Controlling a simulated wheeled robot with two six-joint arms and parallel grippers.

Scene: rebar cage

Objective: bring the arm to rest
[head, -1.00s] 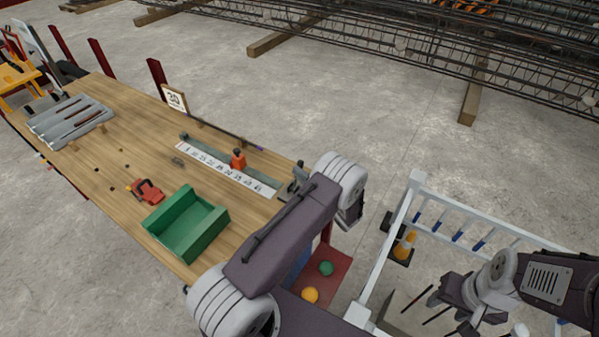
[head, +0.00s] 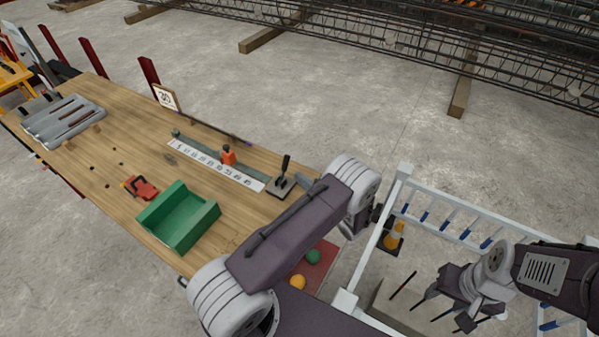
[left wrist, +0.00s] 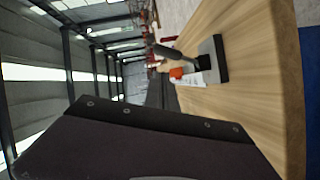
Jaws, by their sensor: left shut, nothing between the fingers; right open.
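My left arm (head: 300,225) reaches up from the bottom of the head view and bends down at its far joint, beside the bench's right end. Its gripper fingers are hidden behind the arm. In the left wrist view a dark bolted panel of my own (left wrist: 150,145) fills the lower part, and no fingers show. My right gripper (head: 445,311) is open and empty at the lower right, inside the white railing. The wooden bench (head: 110,185) also shows in the left wrist view (left wrist: 260,110).
A black-handled lever on a plate (head: 283,182) stands near the left arm, by a numbered scale (head: 215,165) with an orange stop (head: 229,154). A green bin (head: 178,217) and red clamp (head: 140,187) sit on the bench.

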